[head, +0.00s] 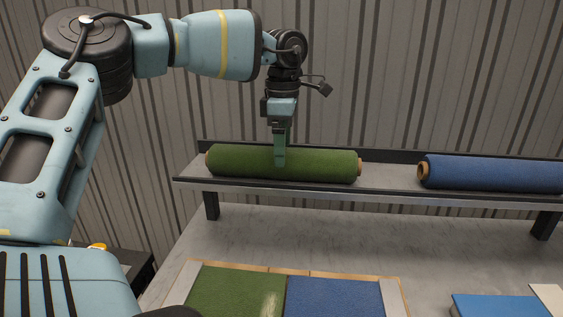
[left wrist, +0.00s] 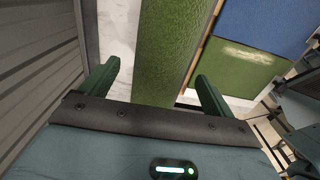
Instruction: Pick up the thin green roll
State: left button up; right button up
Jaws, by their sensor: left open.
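The green roll (head: 225,162) lies lengthwise on a raised rack at the back, with a brown core showing at its ends. It also shows in the left wrist view (left wrist: 172,45), running between my two fingers. In the left wrist view my left gripper (left wrist: 157,75) is open, with a finger on each side of the roll. I cannot tell whether either finger touches it. My right gripper is not in view.
A blue roll (head: 495,173) lies on the same rack (head: 392,182), to the right. Below is a grey tabletop (head: 300,228) with a wood-edged tray (head: 398,290) holding a green and a blue square. A blue flat item (head: 490,306) is at bottom right. A ribbed wall (head: 420,75) stands behind.

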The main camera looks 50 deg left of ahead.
pick_arm(q)
notch_tip(320, 180, down, 4)
jog(key=shift+s+a+r, duration=0.1)
jog(key=shift+r, duration=0.15)
jog(key=shift+c, duration=0.8)
jog(key=c, duration=1.2)
jog(key=shift+o, duration=0.2)
jog(key=shift+r, duration=0.2)
jog(key=shift+r, duration=0.2)
jog(key=r, duration=0.2)
jog(key=shift+d+r, duration=0.4)
jog(key=d+r+b, duration=0.1)
jog(key=d+b, duration=0.2)
jog(key=d, duration=1.2)
jog(key=shift+d+r, duration=0.15)
jog(key=shift+r, duration=0.05)
